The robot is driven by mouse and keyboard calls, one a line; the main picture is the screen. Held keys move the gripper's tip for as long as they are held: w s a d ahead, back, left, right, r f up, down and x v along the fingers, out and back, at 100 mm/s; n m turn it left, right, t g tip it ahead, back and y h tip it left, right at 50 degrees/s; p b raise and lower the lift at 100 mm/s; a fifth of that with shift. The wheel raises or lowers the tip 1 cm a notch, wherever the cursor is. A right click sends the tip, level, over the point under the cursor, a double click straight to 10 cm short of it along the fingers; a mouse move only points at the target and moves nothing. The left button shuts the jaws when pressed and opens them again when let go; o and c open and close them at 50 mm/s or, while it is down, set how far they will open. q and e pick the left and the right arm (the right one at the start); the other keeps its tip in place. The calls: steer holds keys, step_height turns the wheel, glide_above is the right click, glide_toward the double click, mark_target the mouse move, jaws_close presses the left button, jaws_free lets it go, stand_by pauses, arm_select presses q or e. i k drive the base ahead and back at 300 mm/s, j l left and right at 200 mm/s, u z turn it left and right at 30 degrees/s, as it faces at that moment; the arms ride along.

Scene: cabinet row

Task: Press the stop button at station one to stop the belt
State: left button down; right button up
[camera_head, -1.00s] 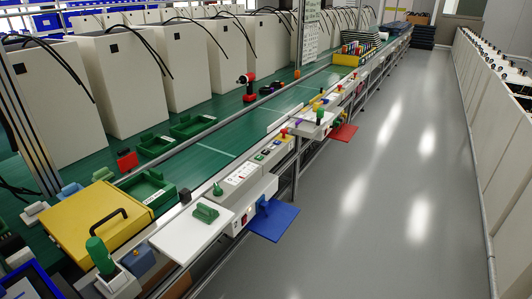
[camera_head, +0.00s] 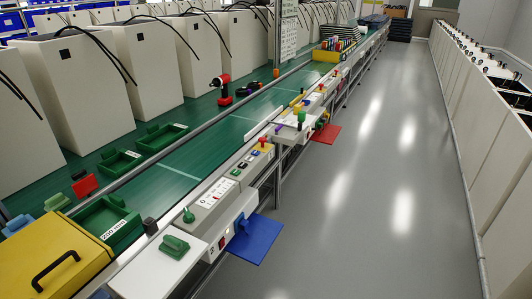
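A row of control boxes runs along the near side of the green conveyor belt (camera_head: 185,172). A red button on a yellow base (camera_head: 262,143) sits at the far end of the nearest control panel (camera_head: 222,190). Small green, blue and dark buttons lie just before it. A green knob (camera_head: 188,215) stands at the panel's near end. I cannot read which station is number one. Neither of my grippers is in view.
A yellow case with a black handle (camera_head: 62,258) and green trays (camera_head: 120,162) are at the left. A white shelf with a green block (camera_head: 135,282) and a blue plate (camera_head: 262,240) jut toward the aisle. The grey floor (camera_head: 365,210) is clear, bounded by white panels (camera_head: 470,150).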

mark_target(242, 165)
steer(key=i+j+z, duration=0.2)
steer(key=i, duration=0.2)
steer(key=i+z, duration=0.2)
steer(key=i, duration=0.25)
steer(key=i+j+z, duration=0.2)
steer(key=i+j, duration=0.05)
steer(key=i, duration=0.1)
